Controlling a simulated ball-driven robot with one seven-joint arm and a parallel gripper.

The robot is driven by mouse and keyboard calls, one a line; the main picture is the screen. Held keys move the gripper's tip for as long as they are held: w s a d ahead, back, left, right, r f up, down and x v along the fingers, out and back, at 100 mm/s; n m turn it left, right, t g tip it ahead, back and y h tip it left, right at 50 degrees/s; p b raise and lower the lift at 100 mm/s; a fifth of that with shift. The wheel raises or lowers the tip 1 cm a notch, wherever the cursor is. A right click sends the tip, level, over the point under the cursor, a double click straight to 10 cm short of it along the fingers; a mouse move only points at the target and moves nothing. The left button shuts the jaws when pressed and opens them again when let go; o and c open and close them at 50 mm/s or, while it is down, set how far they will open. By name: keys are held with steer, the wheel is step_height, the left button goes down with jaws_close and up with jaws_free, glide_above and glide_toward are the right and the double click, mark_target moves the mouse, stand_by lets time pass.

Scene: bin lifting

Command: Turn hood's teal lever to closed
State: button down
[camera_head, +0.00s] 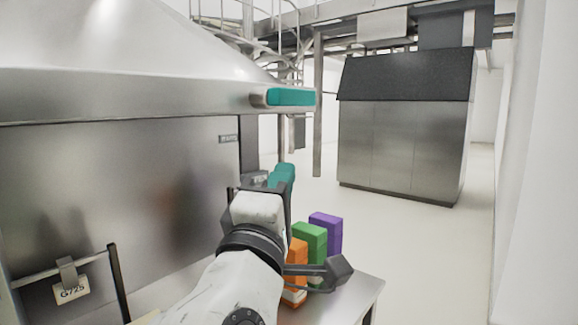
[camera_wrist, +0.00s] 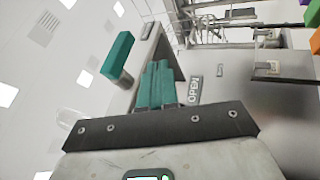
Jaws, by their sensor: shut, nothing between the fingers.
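The hood (camera_head: 180,95) is a large metal canopy on the left of the head view. Its teal lever (camera_head: 291,97) is a bar lying level along the front corner of the hood's rim. In the wrist view the teal lever (camera_wrist: 118,55) is left of the fingertips, on a short metal stem. My gripper (camera_head: 282,175) has teal fingers and is below the lever in the head view, apart from it. In the wrist view my gripper (camera_wrist: 158,85) has its fingers together and empty. A label (camera_wrist: 194,90) reading OPEN shows just right of the fingers.
Orange (camera_head: 296,258), green (camera_head: 310,242) and purple (camera_head: 327,232) boxes stand on the metal counter (camera_head: 355,300) right of my arm. A rail with a tag (camera_head: 72,288) is at lower left. A metal cabinet (camera_head: 400,145) stands farther back; the floor before it is clear.

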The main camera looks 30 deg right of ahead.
steer(key=shift+v, duration=1.2)
steer(key=shift+d+f, duration=0.1)
steer(key=shift+f, duration=0.1)
steer(key=s+d+f+m+g+y, duration=0.1)
steer(key=d+f+g+y, duration=0.15)
steer(key=f, duration=0.95)
steer(key=s+d+f+m+g+y, duration=0.15)
steer(key=d+f+y, duration=0.25)
steer(key=f, duration=0.8)
steer(key=s+d+f+m+g+y, duration=0.1)
steer(key=s+d+f+g+y, duration=0.15)
steer(key=f, duration=0.95)
steer(key=s+a+f+m+g+y, duration=0.3)
steer(key=s+f+m+g+y, duration=0.2)
steer(key=s+f, duration=1.5)
steer(key=s+g+y, duration=0.2)
steer(key=shift+g+y, duration=0.35)
steer(key=shift+y, duration=0.05)
steer(key=shift+a, duration=0.15)
